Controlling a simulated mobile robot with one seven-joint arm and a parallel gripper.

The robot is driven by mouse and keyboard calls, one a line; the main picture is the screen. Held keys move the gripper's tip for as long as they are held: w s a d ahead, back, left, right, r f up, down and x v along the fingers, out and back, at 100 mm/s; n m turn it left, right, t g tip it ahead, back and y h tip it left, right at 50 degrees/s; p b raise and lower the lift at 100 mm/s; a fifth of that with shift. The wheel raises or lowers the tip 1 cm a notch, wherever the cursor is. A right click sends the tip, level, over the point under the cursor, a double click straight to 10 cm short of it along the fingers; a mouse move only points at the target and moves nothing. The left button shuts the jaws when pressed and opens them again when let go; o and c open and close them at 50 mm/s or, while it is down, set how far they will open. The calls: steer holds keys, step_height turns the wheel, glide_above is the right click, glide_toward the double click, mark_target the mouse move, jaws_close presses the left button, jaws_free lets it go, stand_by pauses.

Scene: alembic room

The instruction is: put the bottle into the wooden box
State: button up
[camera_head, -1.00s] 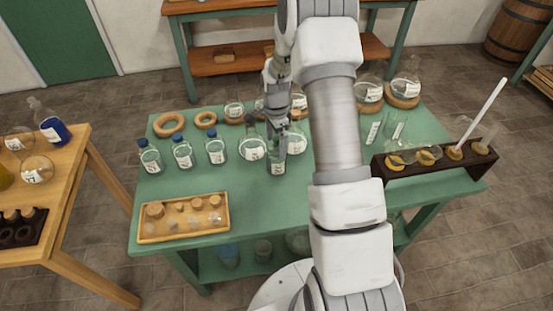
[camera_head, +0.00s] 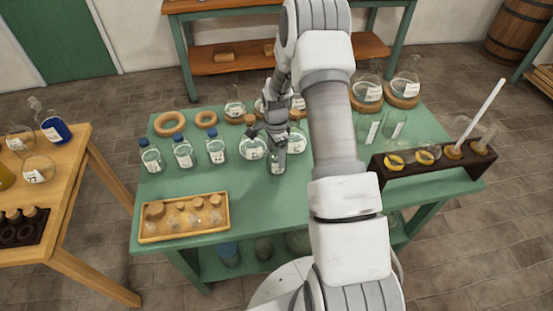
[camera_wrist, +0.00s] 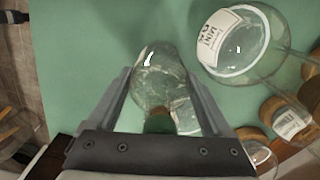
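A small clear glass bottle with a white label stands on the green table, under my gripper; the head view shows it (camera_head: 277,165). In the wrist view the bottle (camera_wrist: 158,75) lies between the two fingers, its dark green top toward the camera. My gripper (camera_head: 273,143) points down over it, and the wrist view shows it (camera_wrist: 160,85) open, with the fingers on either side of the bottle. Whether a finger touches the glass is unclear. A shallow wooden box (camera_head: 186,237) with several corks and small stoppered pieces sits at the table's front left.
Several blue-capped bottles (camera_head: 183,153) stand left of my gripper. A round labelled flask (camera_head: 252,148) is close beside it; cork rings (camera_head: 168,124) lie behind. A dark wooden rack (camera_head: 435,165) stands at the right. The green table (camera_head: 253,210) is clear between bottle and box.

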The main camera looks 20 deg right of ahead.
jaws_close()
steer(key=shift+r, duration=0.2)
